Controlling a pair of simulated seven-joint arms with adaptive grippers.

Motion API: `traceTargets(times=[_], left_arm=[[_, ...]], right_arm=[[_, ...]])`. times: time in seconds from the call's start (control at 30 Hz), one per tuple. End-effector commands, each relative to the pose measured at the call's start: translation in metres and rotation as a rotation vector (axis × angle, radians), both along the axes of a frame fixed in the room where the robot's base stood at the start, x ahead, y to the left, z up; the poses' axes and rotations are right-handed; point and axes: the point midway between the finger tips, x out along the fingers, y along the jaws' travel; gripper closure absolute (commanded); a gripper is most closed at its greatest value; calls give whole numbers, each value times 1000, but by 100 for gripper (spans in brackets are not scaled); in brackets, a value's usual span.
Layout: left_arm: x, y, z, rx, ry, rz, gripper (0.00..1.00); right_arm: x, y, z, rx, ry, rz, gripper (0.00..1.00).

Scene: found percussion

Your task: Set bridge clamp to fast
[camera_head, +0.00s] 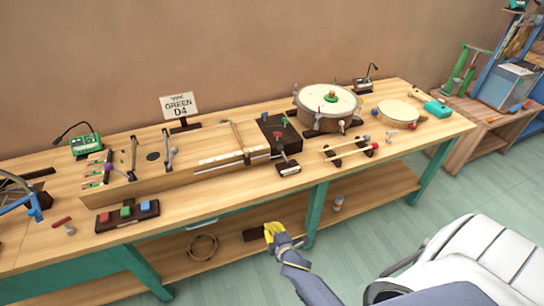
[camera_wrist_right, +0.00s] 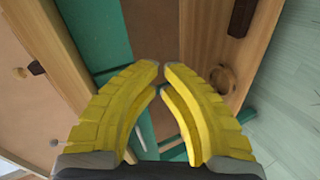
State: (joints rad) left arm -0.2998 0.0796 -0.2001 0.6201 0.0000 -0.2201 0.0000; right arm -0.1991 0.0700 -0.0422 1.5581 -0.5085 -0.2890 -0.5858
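A long wooden zither-like board (camera_head: 190,178) lies on the workbench, with upright dark levers (camera_head: 168,150) and a light bridge piece (camera_head: 240,142) on it. A dark block with red and blue parts (camera_head: 278,133) stands at its right end, and a small lever with a grey ball (camera_head: 284,160) is in front. I cannot tell which part is the bridge clamp, nor read its setting. My right gripper (camera_head: 272,231), yellow, is low in front of the bench, apart from everything. In the right wrist view its fingertips (camera_wrist_right: 162,68) nearly meet, with nothing between them. My left gripper is out of view.
A round drum (camera_head: 327,103) and a smaller drum (camera_head: 398,112) stand at the right. A block with coloured buttons (camera_head: 127,213) sits at the front left. The bench's front edge and lower shelf (camera_head: 365,198) are close to my right gripper. Open floor (camera_head: 430,200) lies at the right.

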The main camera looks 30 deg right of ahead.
Motion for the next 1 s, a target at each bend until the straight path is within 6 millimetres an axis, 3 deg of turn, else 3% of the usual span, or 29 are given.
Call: traceTargets(times=[0.03, 0.2, 0.4, 0.6, 1.0], left_arm=[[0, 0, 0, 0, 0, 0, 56], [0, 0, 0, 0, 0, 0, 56], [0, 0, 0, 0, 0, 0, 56], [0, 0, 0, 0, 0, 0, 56], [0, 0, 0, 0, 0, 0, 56]], right_arm=[[14, -5, 33, -52, -56, 8, 100], [38, -17, 122, -219, -196, 20, 100], [47, -27, 193, -356, -300, 10, 100], [48, -32, 225, -419, -345, 0, 100], [49, -33, 229, -429, -351, -2, 100]])
